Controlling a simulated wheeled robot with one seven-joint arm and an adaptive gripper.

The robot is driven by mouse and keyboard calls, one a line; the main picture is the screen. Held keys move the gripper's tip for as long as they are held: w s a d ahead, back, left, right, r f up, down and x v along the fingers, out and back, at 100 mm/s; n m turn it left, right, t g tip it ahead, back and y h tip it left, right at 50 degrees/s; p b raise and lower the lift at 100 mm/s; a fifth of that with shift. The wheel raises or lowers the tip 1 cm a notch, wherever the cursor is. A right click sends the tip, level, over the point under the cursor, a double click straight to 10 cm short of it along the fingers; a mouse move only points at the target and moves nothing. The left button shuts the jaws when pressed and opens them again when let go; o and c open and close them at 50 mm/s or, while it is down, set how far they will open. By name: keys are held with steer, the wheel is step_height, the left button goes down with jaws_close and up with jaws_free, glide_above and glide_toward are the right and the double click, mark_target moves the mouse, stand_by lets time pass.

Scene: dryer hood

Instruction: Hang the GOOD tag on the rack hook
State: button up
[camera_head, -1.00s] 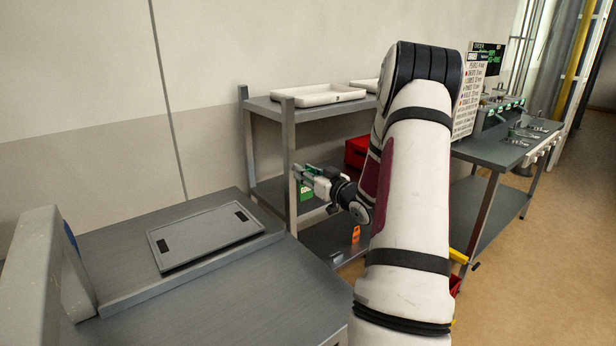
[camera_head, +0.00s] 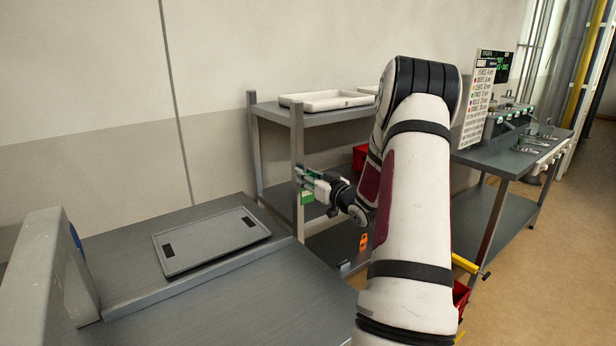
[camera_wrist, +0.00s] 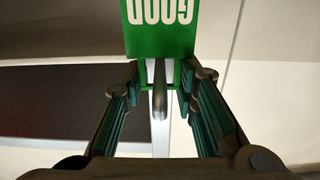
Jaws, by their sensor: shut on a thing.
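The green GOOD tag (camera_wrist: 158,28) shows at the top of the wrist view, its white lettering upside down. My gripper (camera_wrist: 160,75) is shut on the tag's edge, with a finger at each side. In the head view the tag (camera_head: 307,197) hangs just below my gripper (camera_head: 302,177), at the rack's near front post (camera_head: 297,150). A grey rod (camera_wrist: 159,100) shows between the fingers in the wrist view. I cannot tell whether it is the rack hook, or whether the tag touches it.
The rack has white trays (camera_head: 325,100) on top and a red bin (camera_head: 360,157) below. An orange tag (camera_head: 363,243) is low on the rack. A grey table with a flat panel (camera_head: 211,240) stands at left. A workbench (camera_head: 515,155) stands at right.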

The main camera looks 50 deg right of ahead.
stand_by(0.4)
steer(key=o, duration=0.9)
steer(key=shift+s, duration=0.1)
steer(key=v, duration=1.2)
steer(key=shift+f, duration=0.1)
